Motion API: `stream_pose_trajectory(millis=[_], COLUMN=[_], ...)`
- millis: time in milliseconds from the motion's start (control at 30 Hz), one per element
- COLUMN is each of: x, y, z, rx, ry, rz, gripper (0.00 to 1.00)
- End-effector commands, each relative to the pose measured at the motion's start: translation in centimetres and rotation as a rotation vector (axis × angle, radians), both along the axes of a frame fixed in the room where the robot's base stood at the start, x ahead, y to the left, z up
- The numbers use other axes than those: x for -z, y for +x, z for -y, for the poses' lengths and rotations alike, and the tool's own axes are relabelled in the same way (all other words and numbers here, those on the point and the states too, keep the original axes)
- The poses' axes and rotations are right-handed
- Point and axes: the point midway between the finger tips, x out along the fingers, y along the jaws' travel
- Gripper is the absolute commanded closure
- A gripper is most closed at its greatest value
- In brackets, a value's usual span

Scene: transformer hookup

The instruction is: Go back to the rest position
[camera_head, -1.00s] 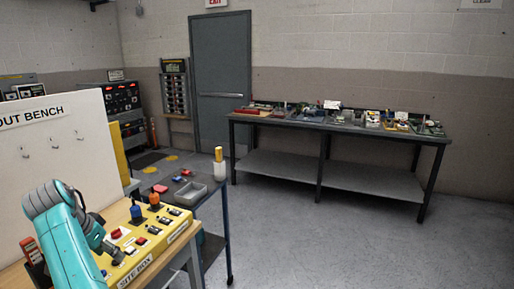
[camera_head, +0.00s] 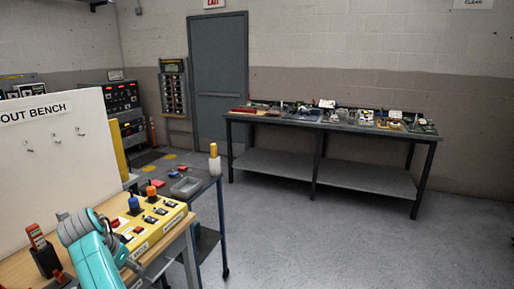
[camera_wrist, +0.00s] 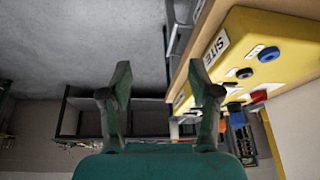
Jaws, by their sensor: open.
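My gripper (camera_wrist: 161,95) shows in the wrist view with its two dark fingers spread apart and nothing between them. In the head view my teal arm is at the lower left, in front of the bench, and my fingertips are not clearly visible there. The yellow site box (camera_head: 165,222) stands on the wooden bench (camera_head: 22,268), with a blue knob, an orange knob and several switches on top. In the wrist view the site box (camera_wrist: 262,48) is to the right of my gripper, apart from it.
A white pegboard (camera_head: 60,165) stands behind the bench. A red-handled item (camera_head: 38,238) sits at the bench's left. A dark cart (camera_head: 205,183) with a grey tray (camera_head: 186,187) stands beyond the box. A long table (camera_head: 330,125) lines the back wall. The floor (camera_head: 340,235) at right is clear.

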Motion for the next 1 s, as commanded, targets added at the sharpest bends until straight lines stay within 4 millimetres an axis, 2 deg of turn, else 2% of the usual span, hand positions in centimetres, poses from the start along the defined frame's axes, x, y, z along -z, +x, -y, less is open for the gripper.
stream_pose_trajectory(millis=[167,267,400,533,800,1000], x=[5.2,9.0,14.7,19.4,27.7,32.2], y=[0.9,1.3,1.4,0.9,-2.1,-5.8], z=[2.6,4.8,8.5,12.1,20.1,26.0], rx=[-0.026,-0.046,-0.081,-0.111,-0.166,-0.2], ry=[0.011,0.02,0.038,0.053,0.08,0.095], rz=[0.017,0.034,0.065,0.097,0.167,0.225], gripper=[0.38,0.38,0.38,0.38,0.38,0.38])
